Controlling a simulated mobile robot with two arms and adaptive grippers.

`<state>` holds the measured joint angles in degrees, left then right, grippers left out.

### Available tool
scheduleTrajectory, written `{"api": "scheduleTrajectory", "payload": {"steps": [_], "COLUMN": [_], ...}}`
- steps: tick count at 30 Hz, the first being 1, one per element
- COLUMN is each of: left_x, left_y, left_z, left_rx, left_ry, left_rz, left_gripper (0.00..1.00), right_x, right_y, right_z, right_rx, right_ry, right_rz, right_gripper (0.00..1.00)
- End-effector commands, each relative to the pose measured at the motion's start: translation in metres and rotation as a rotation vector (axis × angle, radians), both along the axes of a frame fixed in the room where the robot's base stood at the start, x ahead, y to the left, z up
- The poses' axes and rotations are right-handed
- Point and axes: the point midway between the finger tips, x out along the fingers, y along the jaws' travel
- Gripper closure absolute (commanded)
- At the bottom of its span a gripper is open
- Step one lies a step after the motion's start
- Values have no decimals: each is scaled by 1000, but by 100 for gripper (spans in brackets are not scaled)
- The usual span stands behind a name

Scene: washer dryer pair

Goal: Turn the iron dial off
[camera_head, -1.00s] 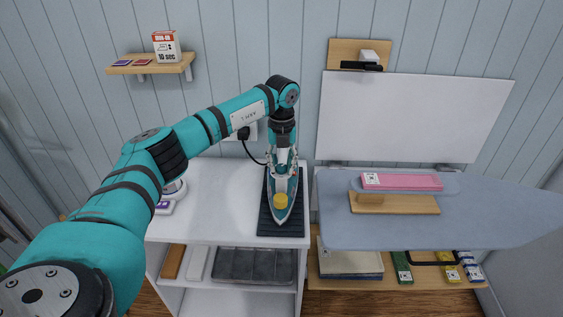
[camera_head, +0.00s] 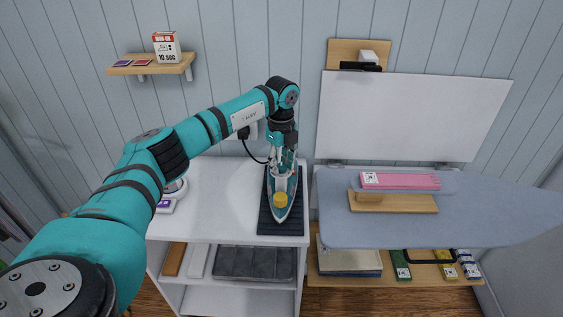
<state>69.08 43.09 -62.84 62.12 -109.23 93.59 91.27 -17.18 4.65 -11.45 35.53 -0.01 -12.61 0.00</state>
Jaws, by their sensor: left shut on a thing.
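The iron (camera_head: 281,206) is teal and white with a yellow round part near its tip. It lies on a dark ribbed mat (camera_head: 266,224) at the right of the white cabinet top, its tip toward me. My left gripper (camera_head: 281,170) reaches down over the rear part of the iron and is shut on the iron's dial area. The dial itself is hidden or too small to make out, so its setting cannot be told. My right gripper is not in view.
A blue ironing board (camera_head: 400,229) stands at the right, bearing a pink block and a wooden piece. A black cord runs from the wall socket behind the iron. Lower shelves hold folded items and boxes.

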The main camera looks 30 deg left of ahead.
Motion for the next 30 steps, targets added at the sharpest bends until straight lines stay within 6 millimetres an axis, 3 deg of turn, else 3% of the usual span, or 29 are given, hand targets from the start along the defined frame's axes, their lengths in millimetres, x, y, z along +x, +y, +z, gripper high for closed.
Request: {"api": "scheduleTrajectory", "payload": {"steps": [14,15,20,30], "left_x": [1,0,0,0], "left_y": [0,0,0,0], "left_z": [1,1,1,4], "left_rx": [0,0,0,0], "left_ry": [-2,-2,-1,-1], "left_rz": [17,17,16,15], "left_gripper": [100,68,47,45], "right_x": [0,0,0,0], "right_y": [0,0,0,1], "right_z": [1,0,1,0], "right_rx": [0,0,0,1], "right_ry": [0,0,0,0], "right_rz": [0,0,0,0], "right_gripper": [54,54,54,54]}}
